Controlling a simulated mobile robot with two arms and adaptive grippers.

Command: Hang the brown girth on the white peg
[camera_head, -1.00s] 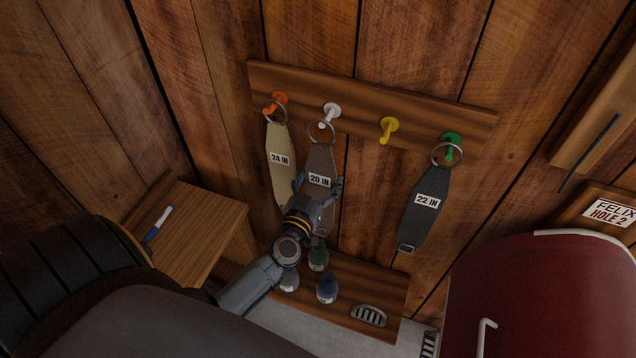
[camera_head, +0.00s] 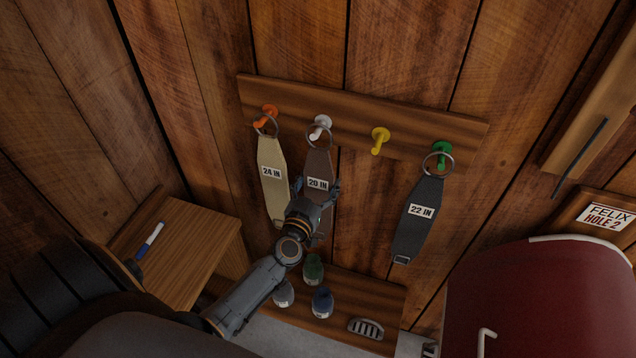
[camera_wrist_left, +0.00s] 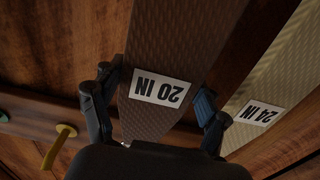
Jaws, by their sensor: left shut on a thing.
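The brown girth (camera_head: 317,165), tagged 20 IN, hangs upright along the wall. Its metal ring overlaps the white peg (camera_head: 321,124); I cannot tell for certain that the ring is around it. My left gripper (camera_head: 317,190) is shut on the girth's strap near the tag. In the left wrist view the girth (camera_wrist_left: 165,55) lies between the two fingers (camera_wrist_left: 155,112), with its tag upside down. The lower part of the girth is partly hidden by the gripper. My right gripper is not in view.
A cream girth (camera_head: 272,190) hangs at the orange peg (camera_head: 268,112), close on the left. A dark girth (camera_head: 416,220) hangs at the green peg (camera_head: 442,150). The yellow peg (camera_head: 380,138) is bare. Bottles stand on a low shelf (camera_head: 375,295). A wooden table (camera_head: 190,250) is at left.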

